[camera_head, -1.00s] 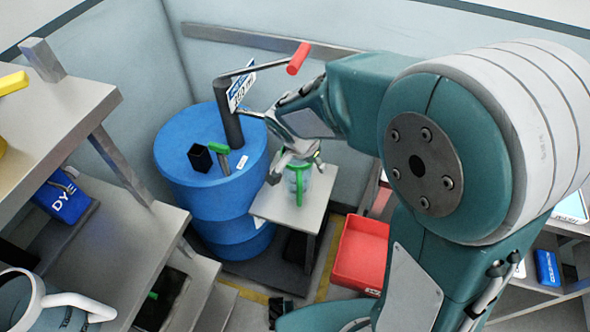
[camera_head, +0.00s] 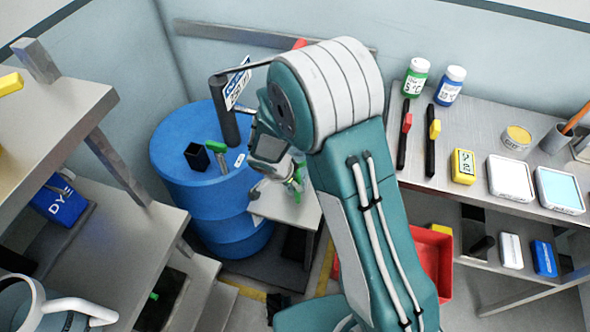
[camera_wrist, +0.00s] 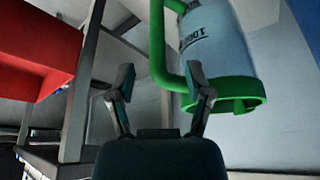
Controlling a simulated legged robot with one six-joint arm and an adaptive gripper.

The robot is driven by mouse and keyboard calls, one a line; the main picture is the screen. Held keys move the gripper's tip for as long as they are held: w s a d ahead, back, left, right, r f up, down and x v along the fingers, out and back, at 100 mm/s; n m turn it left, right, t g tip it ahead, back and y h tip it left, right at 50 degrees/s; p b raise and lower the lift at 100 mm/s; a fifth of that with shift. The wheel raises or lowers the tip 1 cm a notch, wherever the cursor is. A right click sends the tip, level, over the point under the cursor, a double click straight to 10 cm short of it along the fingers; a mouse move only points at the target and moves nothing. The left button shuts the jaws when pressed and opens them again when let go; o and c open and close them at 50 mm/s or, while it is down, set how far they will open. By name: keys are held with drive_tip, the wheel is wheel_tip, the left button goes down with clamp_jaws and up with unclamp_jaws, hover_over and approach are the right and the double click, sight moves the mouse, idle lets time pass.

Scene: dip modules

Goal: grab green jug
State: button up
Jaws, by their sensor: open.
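The green jug (camera_wrist: 220,45) has a pale, see-through body with dark lettering and a green handle and rim in the wrist view. My gripper (camera_wrist: 161,80) is open there, and the jug's handle shows between its two fingers. The right finger overlaps the handle's bend near the rim; I cannot tell if it touches. In the head view only a green bit of the jug (camera_head: 298,175) shows on the small grey stand (camera_head: 270,207), mostly hidden by my arm. My gripper (camera_head: 274,178) is beside it on the left, partly hidden.
A blue barrel (camera_head: 190,205) with a lever pump (camera_head: 226,112) stands left of the stand. A red bin (camera_head: 440,268) sits at right, partly behind my arm. A right-hand bench (camera_head: 480,115) holds bottles and boxes. Grey shelves (camera_head: 45,125) are at left.

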drive_tip(key=x, duration=0.4)
drive_tip(key=shift+d+f, duration=0.1)
drive_tip(key=shift+f, duration=0.05)
clamp_jaws()
